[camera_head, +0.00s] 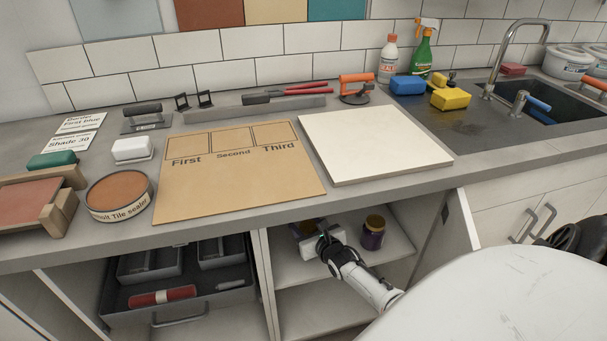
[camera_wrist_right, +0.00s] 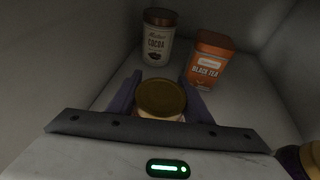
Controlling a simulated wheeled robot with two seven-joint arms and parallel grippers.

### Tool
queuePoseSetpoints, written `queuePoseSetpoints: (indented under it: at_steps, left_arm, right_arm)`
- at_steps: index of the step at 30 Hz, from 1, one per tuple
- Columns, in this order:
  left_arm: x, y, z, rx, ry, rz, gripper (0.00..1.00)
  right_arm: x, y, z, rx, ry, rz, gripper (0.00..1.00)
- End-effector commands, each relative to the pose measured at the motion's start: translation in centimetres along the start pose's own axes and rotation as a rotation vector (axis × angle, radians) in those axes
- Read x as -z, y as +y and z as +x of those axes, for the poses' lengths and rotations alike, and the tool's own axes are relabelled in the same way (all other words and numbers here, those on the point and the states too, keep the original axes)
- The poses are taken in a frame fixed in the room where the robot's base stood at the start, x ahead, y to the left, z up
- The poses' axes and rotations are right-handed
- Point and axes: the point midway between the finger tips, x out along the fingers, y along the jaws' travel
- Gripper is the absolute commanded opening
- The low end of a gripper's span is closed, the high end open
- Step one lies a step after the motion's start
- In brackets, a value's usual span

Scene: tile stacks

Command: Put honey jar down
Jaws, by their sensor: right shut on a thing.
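My right gripper (camera_head: 308,230) reaches into the open cabinet under the counter. In the right wrist view its purple fingers (camera_wrist_right: 160,98) are shut on the honey jar (camera_wrist_right: 161,96), one on each side. The jar shows a round gold lid and a little pale body below it. It looks upright. In the head view the gripper hides it. I cannot tell whether its base touches the shelf (camera_head: 290,270). My left gripper is not in view.
A cocoa tin (camera_wrist_right: 158,37) and an orange black tea tin (camera_wrist_right: 208,60) stand behind the honey jar. A dark jar with a gold lid (camera_head: 373,232) stands on the shelf to the gripper's right. The cabinet door (camera_head: 455,225) is open; a drawer (camera_head: 180,292) is left.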

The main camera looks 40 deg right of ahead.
Motion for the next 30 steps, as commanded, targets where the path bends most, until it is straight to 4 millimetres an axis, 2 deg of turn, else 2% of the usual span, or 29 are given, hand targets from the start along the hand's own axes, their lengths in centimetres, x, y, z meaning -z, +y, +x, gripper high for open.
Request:
queuePoseSetpoints:
  at_steps: [2, 8, 16, 17, 19, 20, 30]
  left_arm:
    - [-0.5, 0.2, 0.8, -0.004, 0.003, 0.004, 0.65]
    - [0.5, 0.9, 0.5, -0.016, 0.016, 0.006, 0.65]
    - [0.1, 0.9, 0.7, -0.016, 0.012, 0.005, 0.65]
    - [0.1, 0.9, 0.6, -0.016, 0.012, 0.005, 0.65]
    - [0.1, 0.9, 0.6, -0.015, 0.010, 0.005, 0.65]
    - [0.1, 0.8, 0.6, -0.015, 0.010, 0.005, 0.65]
    - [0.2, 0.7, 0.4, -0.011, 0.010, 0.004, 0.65]
  right_arm:
    - [0.6, 0.0, 0.6, 0.000, -0.012, 0.001, 0.00]
    - [0.6, 0.0, 0.6, -0.001, -0.013, 0.000, 0.00]
    - [1.0, 0.0, 0.7, 0.000, -0.013, 0.000, 0.00]
    - [1.2, 0.0, 0.6, 0.000, -0.007, 0.000, 0.49]
    - [1.2, 0.0, 0.6, 0.000, -0.007, 0.000, 0.61]
    - [1.2, 0.0, 0.6, 0.000, -0.007, 0.000, 0.64]
    - [0.9, 0.0, 0.5, -0.001, -0.007, -0.001, 0.64]
